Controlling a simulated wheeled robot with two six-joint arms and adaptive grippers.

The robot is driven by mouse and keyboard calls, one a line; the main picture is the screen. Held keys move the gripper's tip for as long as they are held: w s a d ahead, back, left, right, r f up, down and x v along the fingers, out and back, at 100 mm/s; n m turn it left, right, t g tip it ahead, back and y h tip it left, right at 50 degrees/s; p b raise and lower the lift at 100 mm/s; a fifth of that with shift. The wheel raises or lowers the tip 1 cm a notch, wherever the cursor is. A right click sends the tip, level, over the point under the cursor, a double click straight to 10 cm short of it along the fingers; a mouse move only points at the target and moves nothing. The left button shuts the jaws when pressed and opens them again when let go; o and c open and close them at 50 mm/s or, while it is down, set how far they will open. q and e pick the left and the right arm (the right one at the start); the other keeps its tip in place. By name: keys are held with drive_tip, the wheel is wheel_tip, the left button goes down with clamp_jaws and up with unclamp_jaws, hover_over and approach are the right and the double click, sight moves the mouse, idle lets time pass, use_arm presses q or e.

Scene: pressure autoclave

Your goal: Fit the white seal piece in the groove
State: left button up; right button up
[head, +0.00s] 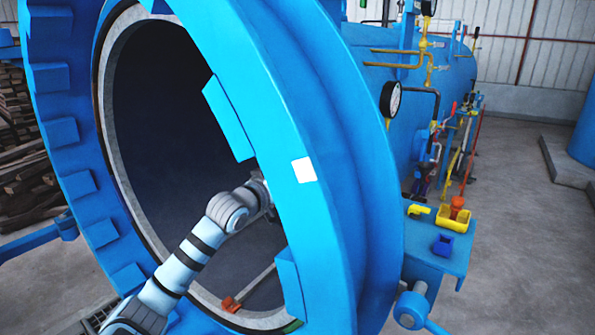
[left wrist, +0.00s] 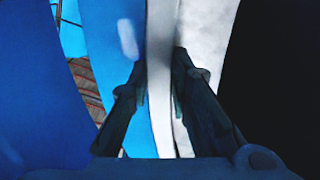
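In the left wrist view a white strip, seemingly the white seal piece (left wrist: 160,90), runs upright between the fingers of my left gripper (left wrist: 160,70). The fingers are partly closed, with a pad against each side of it. Blue metal lies left of the strip and a pale grey-white ring surface (left wrist: 207,45) lies right. The groove itself cannot be made out. In the head view my left arm reaches into the round opening; its gripper and the seal piece are hidden behind the blue ring (head: 345,200). My right gripper is in neither view.
A pale ring (head: 106,115) lines the dark opening. Blue lugs (head: 228,118) stick out from the ring. A white patch (head: 304,170) sits on its face. An orange-ended rod (head: 231,304) lies low in the opening. A side shelf (head: 440,255) holds small yellow and blue boxes.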

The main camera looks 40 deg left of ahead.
use_arm(q)
clamp_jaws()
drive_tip(key=shift+w+r+p, duration=0.1)
drive_tip(key=shift+w+p, duration=0.2)
drive_tip(key=shift+p, duration=0.25)
idle(0.3)
idle(0.5)
drive_tip(key=o, duration=0.5)
unclamp_jaws()
drive_tip(key=o, duration=0.3)
drive_tip(key=shift+w, duration=0.15)
drive_tip(key=shift+o, duration=0.2)
